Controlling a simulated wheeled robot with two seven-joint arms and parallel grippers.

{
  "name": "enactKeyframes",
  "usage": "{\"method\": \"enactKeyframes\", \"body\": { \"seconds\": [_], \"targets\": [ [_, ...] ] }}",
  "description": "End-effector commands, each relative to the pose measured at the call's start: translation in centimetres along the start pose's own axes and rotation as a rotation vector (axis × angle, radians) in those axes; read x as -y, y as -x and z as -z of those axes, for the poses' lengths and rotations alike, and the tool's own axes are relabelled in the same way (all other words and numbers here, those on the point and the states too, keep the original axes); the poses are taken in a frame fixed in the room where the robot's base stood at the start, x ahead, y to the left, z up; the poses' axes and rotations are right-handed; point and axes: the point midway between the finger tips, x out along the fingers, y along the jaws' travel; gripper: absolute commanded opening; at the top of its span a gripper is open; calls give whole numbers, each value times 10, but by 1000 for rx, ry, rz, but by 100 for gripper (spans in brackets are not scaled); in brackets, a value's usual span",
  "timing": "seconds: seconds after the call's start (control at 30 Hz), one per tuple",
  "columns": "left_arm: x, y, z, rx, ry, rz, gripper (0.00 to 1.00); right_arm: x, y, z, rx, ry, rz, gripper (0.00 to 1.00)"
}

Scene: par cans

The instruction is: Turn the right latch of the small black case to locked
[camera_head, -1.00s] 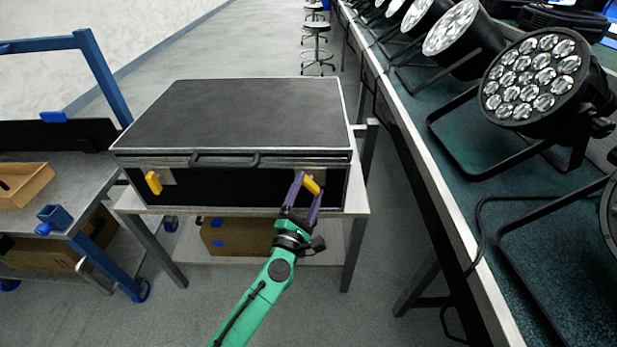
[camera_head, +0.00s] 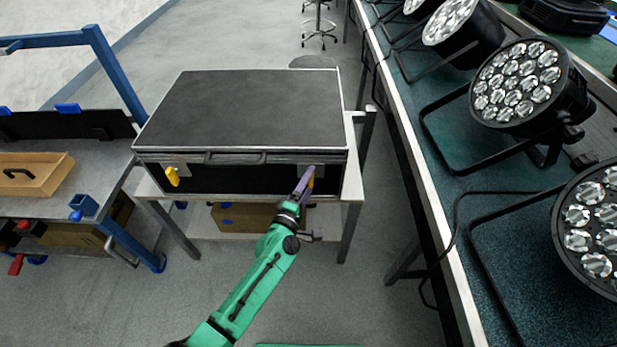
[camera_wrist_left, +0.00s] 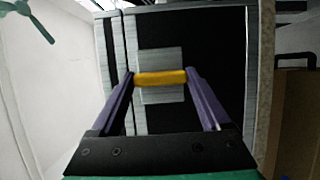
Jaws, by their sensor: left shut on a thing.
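The small black case (camera_head: 245,105) stands shut on a small table, its front facing me. Its left latch (camera_head: 172,176) is yellow and shows at the front left. The right latch (camera_head: 311,171) is also yellow, at the front right, mostly hidden by my left gripper (camera_head: 305,180). In the left wrist view, the right latch (camera_wrist_left: 160,78) spans between the two purple fingers of my left gripper (camera_wrist_left: 160,79), which is shut on it. A grey plate (camera_wrist_left: 160,60) lies behind the latch. My right gripper is not in view.
The small table (camera_head: 345,188) carries the case, with a cardboard box (camera_head: 245,217) on its lower shelf. A long bench (camera_head: 440,215) with several par cans (camera_head: 525,85) runs along the right. A blue-framed workbench (camera_head: 60,185) stands at the left.

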Motion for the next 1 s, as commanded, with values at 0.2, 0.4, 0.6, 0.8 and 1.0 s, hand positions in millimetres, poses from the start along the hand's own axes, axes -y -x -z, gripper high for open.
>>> {"method": "enactKeyframes", "body": {
  "seconds": [0.2,0.4,0.6,0.8,1.0],
  "targets": [
    [1,0,0,2,-19,11,24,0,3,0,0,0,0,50],
    [2,0,0,1,-20,11,24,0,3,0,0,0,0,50],
    [1,0,0,1,-20,10,100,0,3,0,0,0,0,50],
    [1,1,0,0,-18,8,100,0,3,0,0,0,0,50],
    [1,24,0,0,-18,11,100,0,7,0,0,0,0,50]
  ]
}}
